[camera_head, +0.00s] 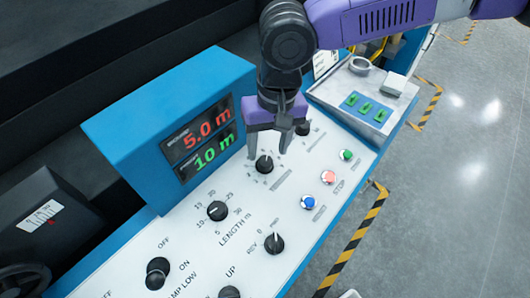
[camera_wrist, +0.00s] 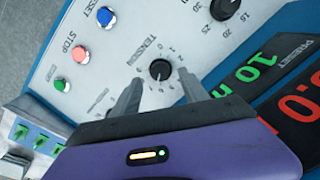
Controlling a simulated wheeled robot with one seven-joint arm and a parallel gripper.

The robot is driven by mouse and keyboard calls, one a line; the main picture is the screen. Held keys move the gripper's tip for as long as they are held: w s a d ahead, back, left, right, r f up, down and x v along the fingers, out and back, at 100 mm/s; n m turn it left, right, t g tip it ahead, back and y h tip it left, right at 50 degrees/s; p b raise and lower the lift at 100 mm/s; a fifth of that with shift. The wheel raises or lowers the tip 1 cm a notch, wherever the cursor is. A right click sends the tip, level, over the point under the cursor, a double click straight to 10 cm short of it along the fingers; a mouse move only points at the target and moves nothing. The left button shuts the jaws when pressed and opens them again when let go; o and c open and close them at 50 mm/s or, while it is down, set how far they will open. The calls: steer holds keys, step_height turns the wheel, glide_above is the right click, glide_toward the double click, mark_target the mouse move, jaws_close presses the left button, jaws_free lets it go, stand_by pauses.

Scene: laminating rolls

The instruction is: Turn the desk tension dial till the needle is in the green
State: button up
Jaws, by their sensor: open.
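The tension dial is a black knob (camera_head: 264,164) with a white pointer line on the pale desk panel. In the wrist view the knob (camera_wrist: 160,69) has a ring of numbers and the word TENSION beside it. My gripper (camera_head: 268,152) is open and points down over the dial, one finger to each side of it. In the wrist view the fingers of my gripper (camera_wrist: 160,84) are apart with the knob just beyond their tips; I cannot tell whether they touch it.
A length knob (camera_head: 217,210) and a REV/FWD knob (camera_head: 274,242) sit nearby. Blue (camera_head: 308,203), red (camera_head: 328,177) and green (camera_head: 346,155) buttons line the panel's right side. A blue display box (camera_head: 150,118) rises behind. A small tray (camera_head: 345,115) lies beyond.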

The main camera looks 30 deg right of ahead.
mark_target(266, 161)
steer(key=shift+a+f, duration=0.2)
steer(key=shift+f, duration=1.7)
jaws_close()
